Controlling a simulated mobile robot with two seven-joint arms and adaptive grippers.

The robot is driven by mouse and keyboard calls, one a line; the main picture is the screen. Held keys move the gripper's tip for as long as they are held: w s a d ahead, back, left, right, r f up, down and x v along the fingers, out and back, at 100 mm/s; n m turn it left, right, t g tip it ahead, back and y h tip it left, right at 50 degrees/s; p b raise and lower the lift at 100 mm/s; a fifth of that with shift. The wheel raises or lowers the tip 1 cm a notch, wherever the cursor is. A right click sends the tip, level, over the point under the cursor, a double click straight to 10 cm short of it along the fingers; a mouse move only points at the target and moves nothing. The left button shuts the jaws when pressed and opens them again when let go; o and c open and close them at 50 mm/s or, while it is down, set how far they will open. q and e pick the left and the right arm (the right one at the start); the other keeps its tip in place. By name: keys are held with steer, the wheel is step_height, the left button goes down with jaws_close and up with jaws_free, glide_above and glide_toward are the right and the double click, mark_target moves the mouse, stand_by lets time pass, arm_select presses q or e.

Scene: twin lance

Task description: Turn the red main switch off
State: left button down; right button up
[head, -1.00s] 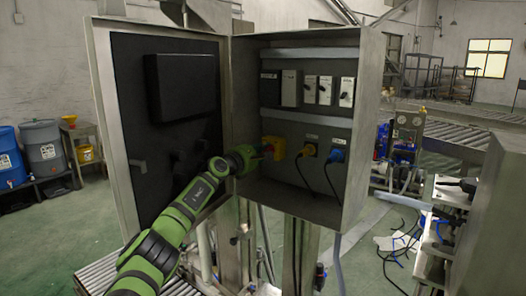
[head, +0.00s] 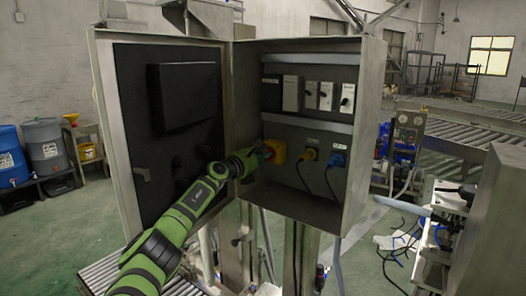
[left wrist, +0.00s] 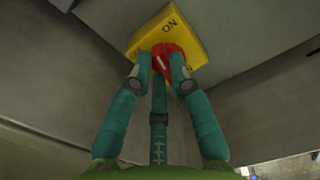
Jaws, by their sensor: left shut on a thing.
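The red main switch (left wrist: 163,58) is a knob on a yellow plate (left wrist: 150,38) marked ON; a second marking is mostly hidden behind a finger. In the head view the yellow plate (head: 279,147) is at the lower left inside the open grey cabinet (head: 357,165). My left gripper (left wrist: 163,70) is shut on the red knob, with a teal finger on each side of it. In the head view my left gripper (head: 257,158) reaches in from the left and covers part of the knob. My right gripper is not in view.
Several small switches (head: 326,96) sit in the row above. The open cabinet door (head: 137,130) stands left, close to my arm.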

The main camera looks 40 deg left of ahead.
arm_select(q)
steer(key=n+p, duration=0.1)
steer(key=n, duration=0.2)
steer(key=n+p, duration=0.2)
steer(key=n, duration=0.2)
steer(key=n+p, duration=0.1)
steer(key=n, duration=0.3)
steer(key=shift+a+f, duration=0.3)
steer(key=shift+n, duration=0.3)
steer(key=shift+f, duration=0.1)
steer(key=c, duration=1.1)
jaws_free()
steer(key=shift+w, duration=0.1)
steer(key=shift+c, duration=0.2)
steer(key=shift+w+f, duration=0.1)
steer(key=shift+w, duration=0.05)
